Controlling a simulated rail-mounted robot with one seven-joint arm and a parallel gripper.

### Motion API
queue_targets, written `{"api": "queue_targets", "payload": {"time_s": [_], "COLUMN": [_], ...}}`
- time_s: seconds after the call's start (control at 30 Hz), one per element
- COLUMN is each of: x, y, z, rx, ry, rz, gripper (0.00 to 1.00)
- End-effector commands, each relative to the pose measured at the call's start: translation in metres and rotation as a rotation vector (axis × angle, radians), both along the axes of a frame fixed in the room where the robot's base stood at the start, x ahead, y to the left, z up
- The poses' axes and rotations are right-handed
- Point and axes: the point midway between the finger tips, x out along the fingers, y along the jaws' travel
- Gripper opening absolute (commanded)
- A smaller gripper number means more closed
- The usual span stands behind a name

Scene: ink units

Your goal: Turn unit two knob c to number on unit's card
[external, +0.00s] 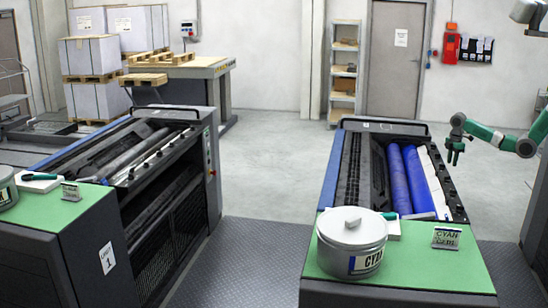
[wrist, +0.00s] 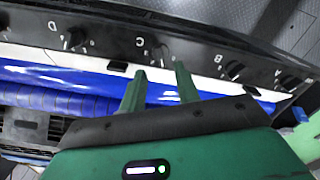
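Knob C (wrist: 157,59) is a small dark knob on a black rail, with a white "C" beside it in the wrist view. My gripper (wrist: 160,69) has two green fingers apart, their tips close to knob C, one on either side of it in the picture. I cannot tell whether they touch it. In the external view my gripper (external: 454,154) is above the right-hand edge of the right unit (external: 490,300). The unit's card (external: 446,238) stands on its green top. It reads "CYAN", with a smaller line that looks like "C2 B1", hard to read.
Knob D (wrist: 77,37) lies left of knob C, and knobs B (wrist: 234,70) and A (wrist: 290,84) lie right. A lidded can (external: 351,243) stands on the green top. The left unit, labelled unit 1 (external: 107,258), stands across a walkway (external: 255,255).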

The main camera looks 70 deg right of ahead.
Motion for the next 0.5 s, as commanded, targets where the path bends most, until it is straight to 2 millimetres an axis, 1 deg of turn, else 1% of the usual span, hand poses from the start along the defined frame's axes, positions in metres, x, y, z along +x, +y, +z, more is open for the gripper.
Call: {"api": "queue_targets", "payload": {"time_s": [0.13, 0.4, 0.5], "x": [0.0, 0.0, 0.001], "y": [0.0, 0.0, 0.0], "z": [-0.011, -0.061, -0.072], "rx": [-0.001, 0.0, -0.001], "ry": [-0.002, -0.003, -0.005], "rz": [-0.001, -0.002, -0.003], "gripper": [0.32, 0.32, 0.32]}}
